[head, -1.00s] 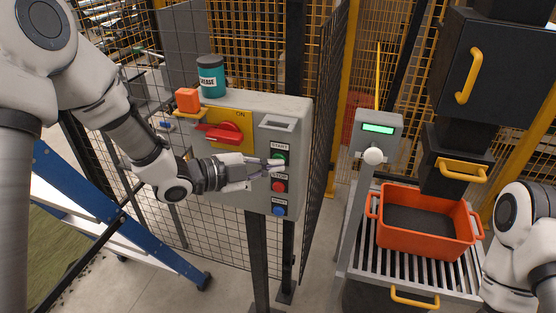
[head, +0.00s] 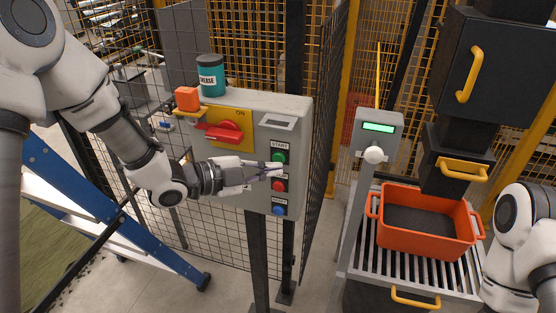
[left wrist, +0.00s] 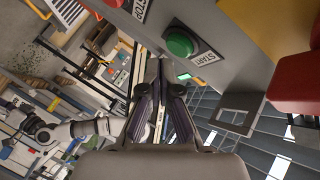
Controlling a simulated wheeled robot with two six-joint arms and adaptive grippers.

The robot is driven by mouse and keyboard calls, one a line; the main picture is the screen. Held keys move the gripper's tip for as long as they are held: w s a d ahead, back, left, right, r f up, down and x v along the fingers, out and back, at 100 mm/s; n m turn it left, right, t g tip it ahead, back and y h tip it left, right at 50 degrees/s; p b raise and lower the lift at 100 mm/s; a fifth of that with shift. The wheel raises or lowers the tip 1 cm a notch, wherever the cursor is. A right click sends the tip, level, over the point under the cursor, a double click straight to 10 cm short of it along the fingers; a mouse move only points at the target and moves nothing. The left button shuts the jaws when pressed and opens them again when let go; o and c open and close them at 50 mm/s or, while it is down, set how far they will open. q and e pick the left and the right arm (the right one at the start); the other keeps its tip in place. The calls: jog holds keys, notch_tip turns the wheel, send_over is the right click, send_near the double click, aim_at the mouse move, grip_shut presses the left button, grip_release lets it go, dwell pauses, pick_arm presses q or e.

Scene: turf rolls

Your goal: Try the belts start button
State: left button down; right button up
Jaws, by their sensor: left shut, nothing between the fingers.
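The grey control box (head: 262,107) stands on posts in front of the mesh fence. Its green START button (head: 279,157) sits above a red button (head: 279,186) and a blue button (head: 279,210). My left gripper (head: 279,168) is shut and empty, its fingertips just below the green button in the head view. In the left wrist view the green button (left wrist: 180,42) and its START label (left wrist: 206,58) show beyond the fingertips (left wrist: 158,66). I cannot tell whether the fingertips touch the box; the button looks uncovered. My right gripper is out of view.
A red switch (head: 225,132) on a yellow plate and an orange block (head: 187,99) are left of the buttons. A grease can (head: 211,76) stands on the box. An orange crate (head: 422,249) sits on rollers (head: 365,266) at right, beside a lit display (head: 378,128).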

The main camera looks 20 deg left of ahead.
pick_arm(q)
jog(key=s+b, duration=0.1)
jog(key=s, duration=0.4)
jog(key=shift+a, duration=0.1)
dwell(0.3)
jog(key=shift+f, duration=0.1)
dwell(0.3)
